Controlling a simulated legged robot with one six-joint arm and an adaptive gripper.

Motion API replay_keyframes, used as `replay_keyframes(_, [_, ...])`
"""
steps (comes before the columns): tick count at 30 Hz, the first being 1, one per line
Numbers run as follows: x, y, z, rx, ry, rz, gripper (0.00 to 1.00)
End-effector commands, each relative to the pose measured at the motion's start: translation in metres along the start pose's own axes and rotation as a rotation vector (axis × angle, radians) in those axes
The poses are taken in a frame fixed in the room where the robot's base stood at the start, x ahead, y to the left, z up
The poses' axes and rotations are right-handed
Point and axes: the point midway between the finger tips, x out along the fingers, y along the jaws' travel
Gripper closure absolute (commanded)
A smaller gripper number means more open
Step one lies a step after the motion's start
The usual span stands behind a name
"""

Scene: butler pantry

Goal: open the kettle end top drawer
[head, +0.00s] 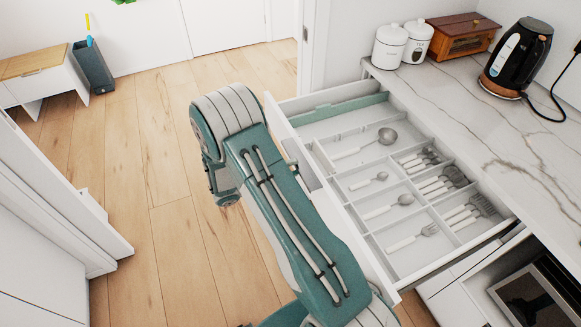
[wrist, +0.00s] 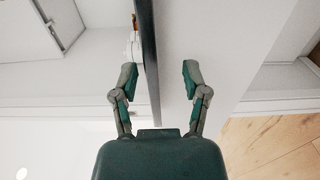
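The top drawer (head: 385,262) under the counter at the kettle end is pulled well out, and its divided inside shows. It holds a ladle (head: 386,136), spoons, forks and other utensils. The black kettle (head: 518,52) stands on the counter behind it. My arm crosses in front of the drawer and covers much of its front, so the handle is hidden. My gripper is hidden in the head view. In the wrist view my gripper (wrist: 159,77) has its two fingers apart. A dark narrow strip shows between them; I cannot tell what it is or that they touch it.
Two white canisters (head: 390,46) and a wooden bread box (head: 461,36) stand on the marble counter (head: 470,115). White cabinetry (head: 40,215) is at the left. A bench (head: 45,72) and a grey bin (head: 92,68) stand at the far left. The wood floor (head: 160,190) between is clear.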

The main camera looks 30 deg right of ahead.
Motion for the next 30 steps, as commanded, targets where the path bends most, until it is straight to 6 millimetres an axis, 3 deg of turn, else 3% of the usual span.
replay_keyframes(11, [-0.010, 0.002, -0.002, 0.006, 0.004, 0.003, 0.40])
replay_keyframes(24, [-0.097, 0.000, -0.001, 0.004, 0.005, 0.003, 0.40])
replay_keyframes(30, [-0.118, 0.000, -0.001, 0.003, 0.002, 0.002, 0.40])
